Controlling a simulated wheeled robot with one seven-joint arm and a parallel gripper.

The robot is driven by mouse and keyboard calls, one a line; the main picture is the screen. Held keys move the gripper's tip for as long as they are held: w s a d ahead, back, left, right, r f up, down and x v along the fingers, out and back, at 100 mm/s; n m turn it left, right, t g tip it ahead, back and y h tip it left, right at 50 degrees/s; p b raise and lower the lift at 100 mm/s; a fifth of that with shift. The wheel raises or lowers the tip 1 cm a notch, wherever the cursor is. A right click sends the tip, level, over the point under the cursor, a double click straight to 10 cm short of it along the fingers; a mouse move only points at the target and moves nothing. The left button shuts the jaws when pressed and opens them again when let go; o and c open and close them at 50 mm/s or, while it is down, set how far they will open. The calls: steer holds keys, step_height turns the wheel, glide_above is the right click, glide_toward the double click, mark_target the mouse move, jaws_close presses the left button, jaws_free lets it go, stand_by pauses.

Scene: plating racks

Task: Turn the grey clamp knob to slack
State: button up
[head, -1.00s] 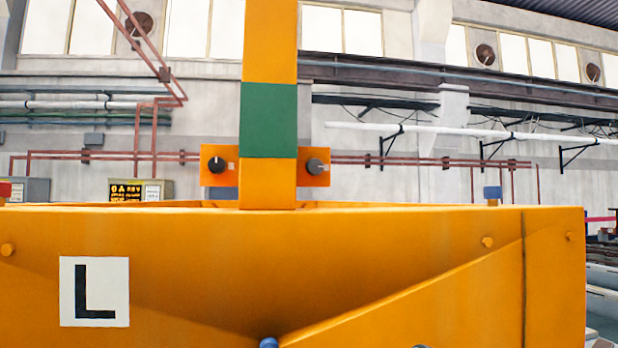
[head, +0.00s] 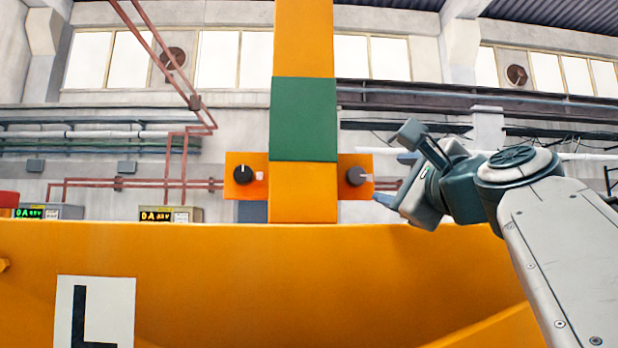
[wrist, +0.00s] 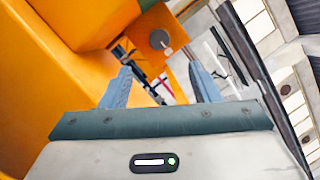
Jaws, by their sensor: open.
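The grey clamp knob (head: 357,175) sits on a small orange plate to the right of the orange post, with a pale mark at its right side. It also shows in the wrist view (wrist: 159,39), beyond the fingertips and roughly between their lines. My gripper (head: 396,179) is open and empty, just right of the knob in the head view, its blue fingers pointing left. In the wrist view my gripper (wrist: 160,72) has both fingers well apart and not touching the knob.
A black knob (head: 244,175) with a white pointer up sits on a matching plate left of the post (head: 303,190). A green band (head: 303,119) wraps the post. A large orange panel (head: 230,260) with an L sign (head: 95,310) stands in front. Lit display boxes (head: 170,214) are behind.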

mark_target(358, 175)
steer(key=p+x, duration=0.5)
steer(key=x, duration=0.7)
steer(key=shift+w, duration=0.25)
steer(key=c, duration=1)
